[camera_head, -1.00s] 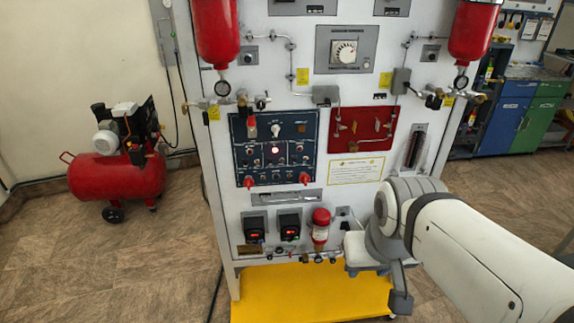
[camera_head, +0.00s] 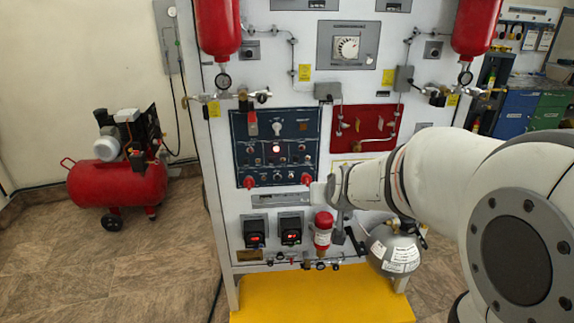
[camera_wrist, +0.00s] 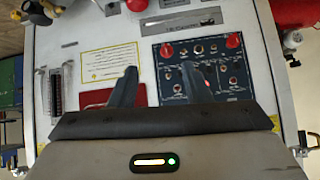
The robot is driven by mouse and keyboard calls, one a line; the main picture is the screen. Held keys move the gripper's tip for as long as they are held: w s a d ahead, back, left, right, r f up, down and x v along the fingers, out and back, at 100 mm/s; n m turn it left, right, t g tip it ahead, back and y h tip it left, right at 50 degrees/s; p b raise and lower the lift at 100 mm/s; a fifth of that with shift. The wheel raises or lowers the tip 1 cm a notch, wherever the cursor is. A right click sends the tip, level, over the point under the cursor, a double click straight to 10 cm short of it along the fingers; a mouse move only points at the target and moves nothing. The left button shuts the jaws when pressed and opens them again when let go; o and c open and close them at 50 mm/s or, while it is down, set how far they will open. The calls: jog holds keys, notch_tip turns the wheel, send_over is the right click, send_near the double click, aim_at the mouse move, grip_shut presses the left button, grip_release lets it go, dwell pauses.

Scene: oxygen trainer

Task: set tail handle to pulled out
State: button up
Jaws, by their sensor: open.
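The blue control panel (camera_head: 276,150) is on the front of the white trainer cabinet. It has red knobs at its lower left (camera_head: 250,182) and lower right (camera_head: 306,180), and a red lever (camera_head: 252,128) at its upper left. I cannot tell which of these is the tail handle; no label is readable. In the wrist view the scene is upside down, with the blue panel (camera_wrist: 203,70) and the red knobs (camera_wrist: 166,49) and (camera_wrist: 233,40) beyond the fingers. My gripper (camera_wrist: 160,86) is open and empty, apart from the knobs. In the head view my arm hides most of it.
A red panel (camera_head: 352,127) sits right of the blue one. A yellow base (camera_head: 300,297) juts out at the floor. A red compressor (camera_head: 118,182) stands left; floor in front is open.

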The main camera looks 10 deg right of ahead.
jog(key=w+f+t+b, duration=0.4)
jog(key=w+f, duration=0.4)
jog(key=w, duration=0.5)
jog(key=m+t+b, duration=0.1)
jog(key=t+b, duration=0.3)
send_near(307, 181)
jog(key=w+f, duration=0.2)
jog(key=w, duration=0.2)
jog(key=shift+m+t, duration=0.3)
jog(key=shift+w+d+p, duration=0.1)
jog(key=shift+w+p, duration=0.8)
jog(key=shift+w, duration=3.1)
jog(key=shift+r, duration=0.1)
jog(key=shift+c, duration=0.2)
grip_shut()
